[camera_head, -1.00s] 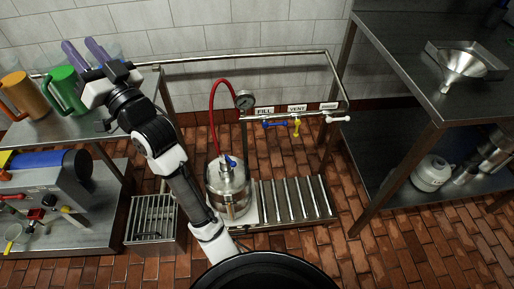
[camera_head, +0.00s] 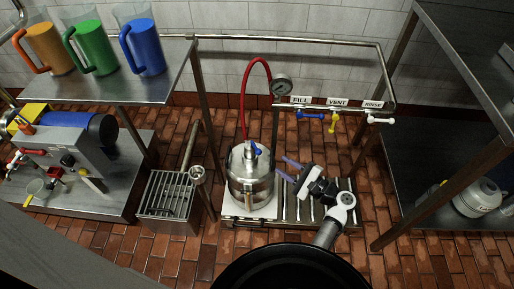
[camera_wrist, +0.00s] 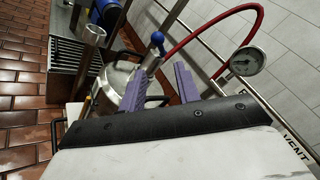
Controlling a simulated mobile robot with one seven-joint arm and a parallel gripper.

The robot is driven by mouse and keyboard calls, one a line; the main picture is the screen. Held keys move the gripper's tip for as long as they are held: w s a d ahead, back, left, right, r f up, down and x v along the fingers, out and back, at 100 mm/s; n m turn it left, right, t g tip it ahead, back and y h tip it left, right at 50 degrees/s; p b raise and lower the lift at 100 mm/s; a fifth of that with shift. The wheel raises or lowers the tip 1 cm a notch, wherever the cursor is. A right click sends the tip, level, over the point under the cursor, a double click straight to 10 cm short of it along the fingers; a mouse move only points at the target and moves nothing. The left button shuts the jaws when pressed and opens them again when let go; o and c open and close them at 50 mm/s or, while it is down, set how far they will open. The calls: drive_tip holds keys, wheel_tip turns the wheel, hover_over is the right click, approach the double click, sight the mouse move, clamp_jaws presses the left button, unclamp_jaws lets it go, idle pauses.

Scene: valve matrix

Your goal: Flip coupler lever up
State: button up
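A steel keg (camera_head: 249,187) stands on the floor rack with a coupler on top and a red hose rising from it. The blue coupler lever (camera_head: 256,149) shows at the top right of the coupler; its blue knob (camera_wrist: 157,39) is at upper middle in the wrist view. My gripper (camera_head: 281,165) is just right of the keg and its purple fingers point left toward the coupler. The fingers (camera_wrist: 160,74) are spread apart and empty in the wrist view, with the coupler and lever beyond the gap. I see no contact.
A pressure gauge (camera_head: 282,86) and the fill (camera_head: 310,115), vent (camera_head: 334,121) and rinse (camera_head: 379,121) valves hang on a rail behind. A grated drain box (camera_head: 169,194) with an upright pipe stands left. A steel shelf post (camera_head: 440,193) is at right.

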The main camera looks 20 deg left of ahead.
sight(256, 147)
drive_tip(key=p+x, duration=0.1)
drive_tip(key=x, duration=1.1)
drive_tip(key=shift+w+a, duration=0.1)
drive_tip(key=shift+a, duration=0.2)
clamp_jaws()
